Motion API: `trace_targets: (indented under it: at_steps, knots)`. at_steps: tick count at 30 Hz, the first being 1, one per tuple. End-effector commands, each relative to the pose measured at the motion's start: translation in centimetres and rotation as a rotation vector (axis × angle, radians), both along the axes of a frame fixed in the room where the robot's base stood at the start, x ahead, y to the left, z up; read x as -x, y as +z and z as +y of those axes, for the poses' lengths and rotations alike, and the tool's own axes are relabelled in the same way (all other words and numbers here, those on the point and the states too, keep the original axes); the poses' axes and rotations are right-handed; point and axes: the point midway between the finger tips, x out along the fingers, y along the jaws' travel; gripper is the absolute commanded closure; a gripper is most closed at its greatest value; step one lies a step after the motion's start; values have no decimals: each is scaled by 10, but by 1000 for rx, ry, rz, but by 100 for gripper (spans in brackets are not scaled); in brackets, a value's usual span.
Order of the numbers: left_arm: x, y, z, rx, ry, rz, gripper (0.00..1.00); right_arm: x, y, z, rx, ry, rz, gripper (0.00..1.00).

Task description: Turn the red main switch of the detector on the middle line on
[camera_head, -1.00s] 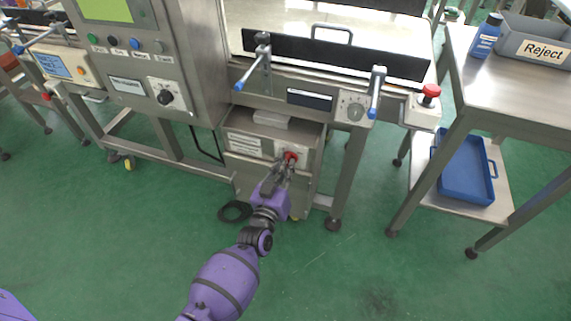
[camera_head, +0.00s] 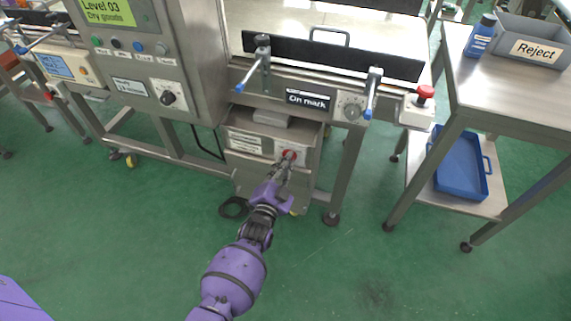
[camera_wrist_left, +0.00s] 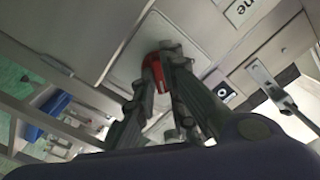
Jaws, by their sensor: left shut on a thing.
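The red main switch (camera_head: 289,155) sits on a pale plate on the front of a low steel box (camera_head: 245,165) under the detector's conveyor. My left gripper (camera_head: 285,168) reaches it from below and in front, with its fingers shut on the switch. In the left wrist view the red switch (camera_wrist_left: 155,72) shows between the fingertips, in front of the pale plate, and the fingers hide part of it. The detector's screen (camera_head: 108,12) is lit green and reads "Level 03 Dry goods". My right gripper is not in view.
A cabinet (camera_head: 205,60) with a black knob (camera_head: 168,98) stands left of the box. A red button (camera_head: 425,92) is on the conveyor's right end. A steel table (camera_head: 510,85) with a Reject bin (camera_head: 535,45) stands right. Green floor in front is clear.

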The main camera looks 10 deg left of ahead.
Motion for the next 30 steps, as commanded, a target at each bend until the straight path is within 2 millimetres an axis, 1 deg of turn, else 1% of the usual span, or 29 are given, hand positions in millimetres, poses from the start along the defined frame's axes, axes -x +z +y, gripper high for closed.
trace_targets:
  at_steps: [9, 24, 25, 29, 30]
  knots:
    - [1, -1, 0, -108, -1, -5, 100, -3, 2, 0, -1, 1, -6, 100]
    - [0, -1, 0, -126, 0, -6, 100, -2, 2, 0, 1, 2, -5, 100]
    - [0, -1, 0, -126, 0, -6, 88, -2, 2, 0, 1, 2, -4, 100]
    - [0, -1, 0, -125, 0, -7, 71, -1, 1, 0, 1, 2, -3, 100]
    - [0, -1, 0, -125, 0, -7, 70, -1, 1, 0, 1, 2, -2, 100]
